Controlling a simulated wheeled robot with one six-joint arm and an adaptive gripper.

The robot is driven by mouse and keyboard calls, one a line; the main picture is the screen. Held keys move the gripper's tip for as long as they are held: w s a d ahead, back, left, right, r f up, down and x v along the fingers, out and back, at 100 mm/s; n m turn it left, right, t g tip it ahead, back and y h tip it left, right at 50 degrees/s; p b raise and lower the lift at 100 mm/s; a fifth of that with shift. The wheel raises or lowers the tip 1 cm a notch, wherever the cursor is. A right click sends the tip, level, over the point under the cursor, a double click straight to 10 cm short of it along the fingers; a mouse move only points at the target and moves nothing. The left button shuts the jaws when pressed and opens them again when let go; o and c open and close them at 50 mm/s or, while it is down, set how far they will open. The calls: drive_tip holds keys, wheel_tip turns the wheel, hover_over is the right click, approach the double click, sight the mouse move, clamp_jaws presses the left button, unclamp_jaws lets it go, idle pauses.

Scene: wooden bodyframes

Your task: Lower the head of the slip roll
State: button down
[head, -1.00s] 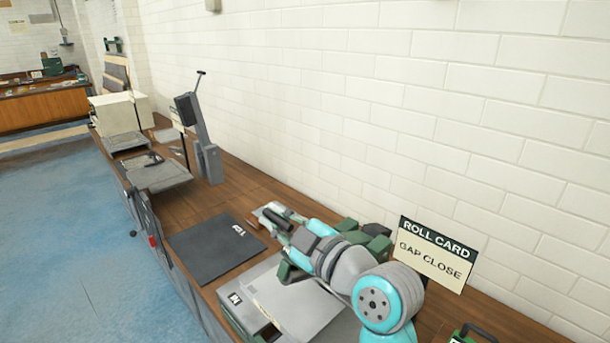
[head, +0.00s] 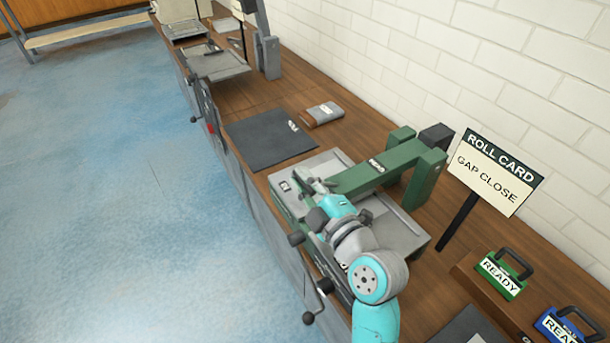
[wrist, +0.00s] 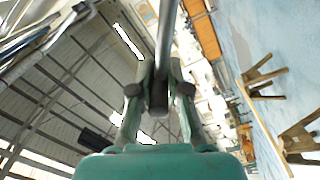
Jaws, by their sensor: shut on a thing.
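The slip roll has a grey base (head: 405,232) on the bench. Its green head (head: 362,180) is a long arm reaching left from a green post (head: 424,180) at the back, above the base. My gripper (head: 308,180) is at the head's free left end, low over the base. In the wrist view my gripper (wrist: 158,88) is shut on a dark grey bar (wrist: 165,45) that passes between its fingers. The bar looks like a handle of the head, but its join is hidden. My arm covers part of the base.
A "ROLL CARD, GAP CLOSE" sign (head: 494,172) stands right of the slip roll. A green READY tag (head: 500,275) and a blue one (head: 562,328) lie at the right. A dark mat (head: 268,138) and a brown-grey block (head: 322,114) lie beyond. Crank handles stick out from the bench front.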

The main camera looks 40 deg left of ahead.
drive_tip(key=shift+f, duration=0.85)
drive_tip(key=c, duration=1.2)
unclamp_jaws()
drive_tip(key=shift+o, duration=0.2)
drive_tip(key=shift+r, duration=0.1)
drive_tip(key=shift+r, duration=0.2)
drive_tip(key=shift+s+d, duration=0.1)
drive_tip(key=v, duration=1.1)
drive_tip(key=shift+d, duration=0.35)
drive_tip(key=shift+s+r, duration=0.15)
drive_tip(key=shift+s, duration=0.1)
